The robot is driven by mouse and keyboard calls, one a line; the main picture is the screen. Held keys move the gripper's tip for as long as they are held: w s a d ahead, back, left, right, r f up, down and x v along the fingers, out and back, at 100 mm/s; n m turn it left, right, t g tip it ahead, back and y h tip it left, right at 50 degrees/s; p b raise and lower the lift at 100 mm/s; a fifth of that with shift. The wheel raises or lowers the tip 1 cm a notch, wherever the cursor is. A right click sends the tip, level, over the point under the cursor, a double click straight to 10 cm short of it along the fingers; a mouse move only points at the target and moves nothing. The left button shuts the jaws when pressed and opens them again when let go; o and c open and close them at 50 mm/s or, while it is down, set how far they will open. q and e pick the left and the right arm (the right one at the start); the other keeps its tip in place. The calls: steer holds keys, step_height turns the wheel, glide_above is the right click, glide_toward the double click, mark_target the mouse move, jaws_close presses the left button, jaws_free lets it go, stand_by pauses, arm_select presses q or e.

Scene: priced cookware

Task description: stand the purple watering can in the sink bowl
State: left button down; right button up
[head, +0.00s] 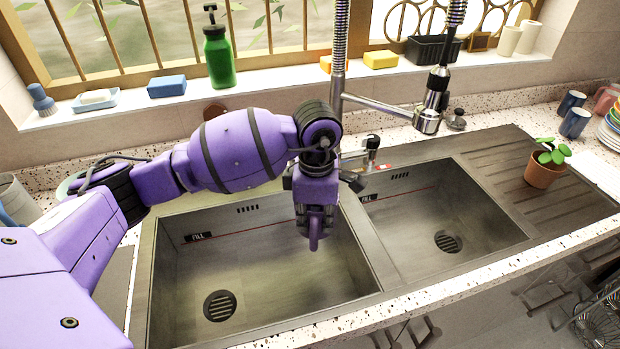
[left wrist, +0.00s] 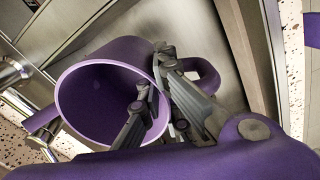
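The purple watering can (left wrist: 105,52) shows large in the left wrist view, its open mouth toward the camera, with its spout (left wrist: 42,118) at left and its handle (left wrist: 208,74) at right. My left gripper (left wrist: 152,82) has one finger inside the mouth and one outside, closed on the rim beside the handle. In the head view my left gripper (head: 316,207) points down over the right part of the left sink bowl (head: 262,270), near the divider. Only a little of the can shows there, with its handle (head: 314,241) below the gripper. My right gripper is out of view.
The right bowl (head: 480,215) is empty. The faucet (head: 428,120) and its spring hose stand behind the sink. A potted plant (head: 544,175) stands on the drainboard at right. A green bottle (head: 218,57) and sponges line the windowsill. Mugs (head: 575,122) and plates stand at far right.

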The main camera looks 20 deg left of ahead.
arm_select(q)
step_height(320, 180, down, 15)
steer(key=b, duration=0.6)
steer(key=shift+r, duration=0.15)
steer(key=shift+f+b, duration=0.75)
steer(key=shift+f, duration=0.35)
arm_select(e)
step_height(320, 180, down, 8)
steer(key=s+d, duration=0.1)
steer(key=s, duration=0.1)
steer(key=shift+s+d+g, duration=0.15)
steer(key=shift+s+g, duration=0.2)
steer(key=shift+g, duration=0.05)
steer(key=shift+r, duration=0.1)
arm_select(q)
steer(key=c, duration=2.3)
jaws_free()
steer(key=o, duration=1)
steer(key=shift+c, duration=0.2)
